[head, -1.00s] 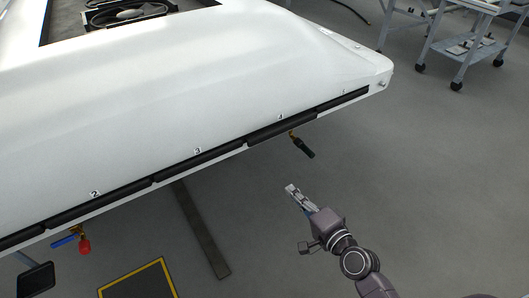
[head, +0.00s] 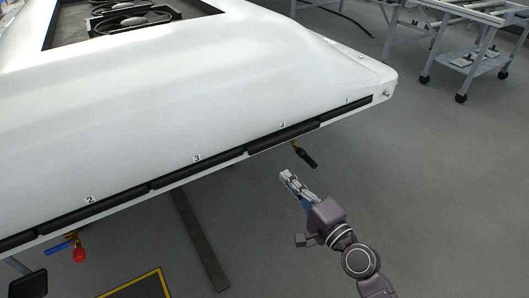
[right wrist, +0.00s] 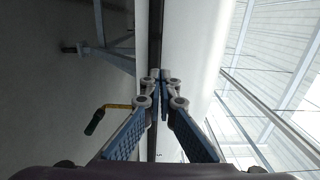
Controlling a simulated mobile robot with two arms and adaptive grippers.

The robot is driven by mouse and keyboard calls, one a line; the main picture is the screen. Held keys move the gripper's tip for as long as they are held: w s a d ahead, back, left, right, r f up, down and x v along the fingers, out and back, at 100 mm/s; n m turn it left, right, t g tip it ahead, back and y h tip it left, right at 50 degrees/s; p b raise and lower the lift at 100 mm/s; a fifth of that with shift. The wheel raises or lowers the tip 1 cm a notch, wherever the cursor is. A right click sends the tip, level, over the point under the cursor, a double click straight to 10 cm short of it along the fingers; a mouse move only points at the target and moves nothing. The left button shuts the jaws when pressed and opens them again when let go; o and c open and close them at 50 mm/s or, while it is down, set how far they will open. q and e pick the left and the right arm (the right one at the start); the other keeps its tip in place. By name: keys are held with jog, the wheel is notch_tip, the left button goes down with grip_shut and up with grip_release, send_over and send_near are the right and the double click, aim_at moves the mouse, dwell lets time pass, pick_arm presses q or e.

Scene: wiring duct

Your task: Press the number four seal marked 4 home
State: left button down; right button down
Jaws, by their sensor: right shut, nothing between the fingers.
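The seal marked 4 (head: 284,137) is a black strip on the lower edge of the white housing (head: 200,95), below a small number label. At this size I cannot tell how far it stands out from the edge. My right gripper (head: 285,174) is shut and empty, apart from the seal and below it in the head view. The right wrist view shows its fingertips (right wrist: 163,76) together, with a dark strip (right wrist: 156,35) beyond them; its number cannot be read there. My left gripper is out of view.
The seals marked 3 (head: 198,168) and 2 (head: 97,208) lie along the same edge to the left. A valve with a black handle (head: 305,155) hangs below the edge near my right gripper. A red-knobbed valve (head: 79,254) hangs at left. Floor at right is clear before the cart (head: 470,62).

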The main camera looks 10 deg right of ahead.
aim_at(259, 147)
jog(key=x, duration=1)
jog(key=shift+w+a, duration=0.15)
jog(key=shift+w, duration=0.15)
jog(key=shift+w+a, duration=0.2)
jog(key=shift+w, duration=0.35)
jog(key=shift+w, duration=0.1)
jog(key=shift+b+x, duration=0.3)
jog(key=shift+x, duration=0.7)
jog(key=shift+r, duration=0.1)
